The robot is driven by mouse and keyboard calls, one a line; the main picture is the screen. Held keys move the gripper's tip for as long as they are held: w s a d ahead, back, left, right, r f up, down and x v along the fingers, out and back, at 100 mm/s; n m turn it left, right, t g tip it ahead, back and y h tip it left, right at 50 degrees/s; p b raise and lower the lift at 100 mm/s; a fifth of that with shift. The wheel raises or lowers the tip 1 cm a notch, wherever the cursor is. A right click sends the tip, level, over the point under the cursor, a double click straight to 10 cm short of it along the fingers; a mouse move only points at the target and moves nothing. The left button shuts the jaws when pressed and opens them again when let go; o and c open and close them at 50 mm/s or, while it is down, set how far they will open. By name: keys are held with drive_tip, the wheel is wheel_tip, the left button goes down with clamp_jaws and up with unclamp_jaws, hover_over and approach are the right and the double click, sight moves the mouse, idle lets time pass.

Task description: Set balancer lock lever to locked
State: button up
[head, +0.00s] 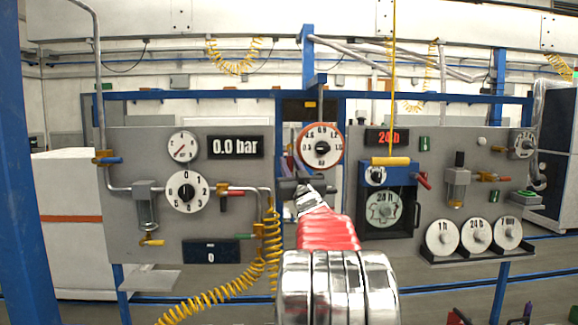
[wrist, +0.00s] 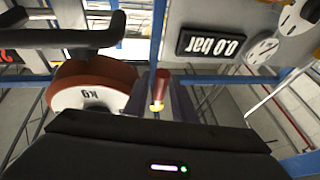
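The balancer (head: 321,147) is a round dial with an orange rim, hanging at the middle between the two panels. In the wrist view its drum (wrist: 95,72) shows upside down, with "kg" on its face. A short red lever (wrist: 161,84) with a brass-coloured end sits beside the drum, apparently the lock lever. My gripper (wrist: 160,103) has one finger on each side of the lever, with narrow gaps showing; I cannot tell whether either touches it. In the head view my gripper (head: 292,170) is just left of and below the dial, and the lever is hard to make out there.
The left panel (head: 150,225) carries a 0.0 bar display (head: 235,147), a rotary dial (head: 187,191) and a coiled yellow hose (head: 272,240). A dark bar (wrist: 60,38) lies near the drum.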

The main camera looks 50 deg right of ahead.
drive_tip(key=shift+w+d, duration=0.1)
drive_tip(key=shift+w, duration=0.05)
drive_tip(key=shift+c, duration=0.5)
clamp_jaws()
drive_tip(key=shift+a, duration=0.2)
drive_tip(key=shift+d+r, duration=0.1)
drive_tip(key=shift+d, duration=0.05)
